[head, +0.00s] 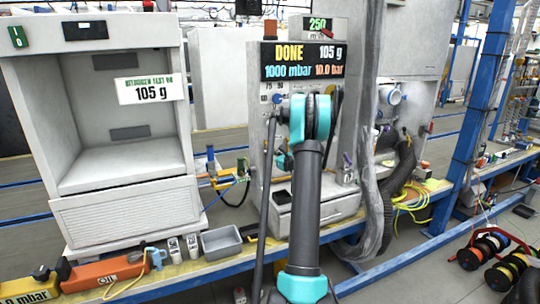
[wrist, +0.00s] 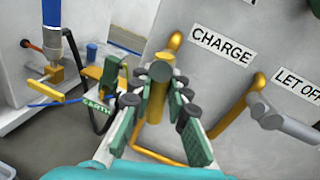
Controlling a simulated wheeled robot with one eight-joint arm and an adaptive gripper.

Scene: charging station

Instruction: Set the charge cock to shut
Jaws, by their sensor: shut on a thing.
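The charge cock (wrist: 160,72) is a brass fitting beneath the CHARGE label (wrist: 222,45) on the grey panel in the wrist view. My gripper (wrist: 160,112) has its green-padded fingers on either side of it and is shut on it. Its lever is largely hidden between the fingers, so I cannot tell its setting. In the head view my arm hides the cock. The charging station's display (head: 303,60) reads DONE, 105 g, 1000 mbar and 10.0 bar.
The let-off cock's grey lever (wrist: 285,120) is close to the right of my gripper. A blue-and-brass fitting (wrist: 55,60) and a green EARTH tag (wrist: 97,103) are at left. A white cabinet (head: 120,210) stands left of the station. Thick hoses (head: 395,180) hang at right.

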